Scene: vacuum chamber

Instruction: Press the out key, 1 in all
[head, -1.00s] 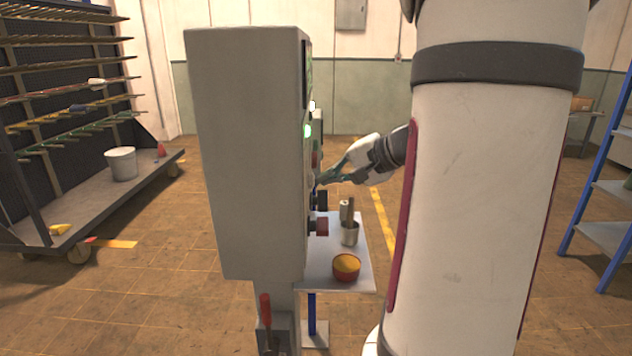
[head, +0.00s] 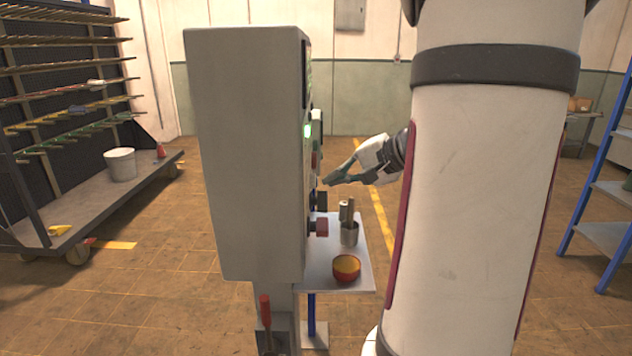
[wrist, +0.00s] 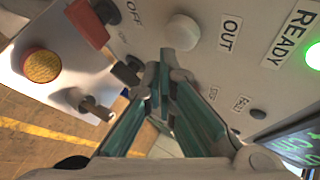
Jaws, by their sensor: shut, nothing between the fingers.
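The out key is a round white button (wrist: 182,31) on the grey panel, beside the label "OUT" (wrist: 230,33) in the wrist view. My gripper (head: 326,183) is shut and empty, with its green fingers pointing at the panel front of the grey cabinet (head: 245,150). In the head view a small gap shows between the fingertips and the panel. In the wrist view the closed fingertips (wrist: 165,62) appear just below the white button. I cannot tell whether the button is pushed in. The panel face is seen edge-on in the head view.
A green lamp (wrist: 313,55) glows by "READY".

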